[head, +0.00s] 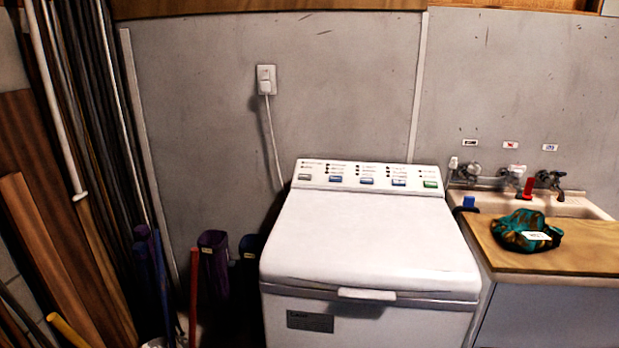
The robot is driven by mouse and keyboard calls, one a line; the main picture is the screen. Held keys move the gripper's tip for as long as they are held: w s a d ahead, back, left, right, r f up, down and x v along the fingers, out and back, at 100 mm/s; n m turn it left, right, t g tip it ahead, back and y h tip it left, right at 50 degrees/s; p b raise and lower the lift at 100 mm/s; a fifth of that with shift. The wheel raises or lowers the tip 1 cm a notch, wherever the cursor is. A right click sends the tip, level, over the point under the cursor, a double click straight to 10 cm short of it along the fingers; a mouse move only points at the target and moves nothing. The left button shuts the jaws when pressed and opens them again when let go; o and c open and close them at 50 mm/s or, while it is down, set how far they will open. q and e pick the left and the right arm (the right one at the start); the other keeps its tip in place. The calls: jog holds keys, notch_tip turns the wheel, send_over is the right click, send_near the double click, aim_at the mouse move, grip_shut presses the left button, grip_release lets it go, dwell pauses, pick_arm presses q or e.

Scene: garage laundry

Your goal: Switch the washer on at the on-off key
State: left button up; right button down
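The white washer (368,240) stands against the wall in the middle of the head view, with its lid shut. Its control panel (350,171) runs along the back edge of the top. The panel has a grey key (304,177) at the left end, blue keys (335,179) in the middle and a green key (431,184) at the right end. The print by the keys is too small to read, so I cannot tell which is the on-off key. Neither of my grippers is in view.
A sink (590,207) with taps and a wooden counter (580,245) adjoin the washer on the right. A patterned cloth item (522,228) lies on the counter. Planks and poles (70,240) lean at the left. A wall outlet (266,80) has a white cord.

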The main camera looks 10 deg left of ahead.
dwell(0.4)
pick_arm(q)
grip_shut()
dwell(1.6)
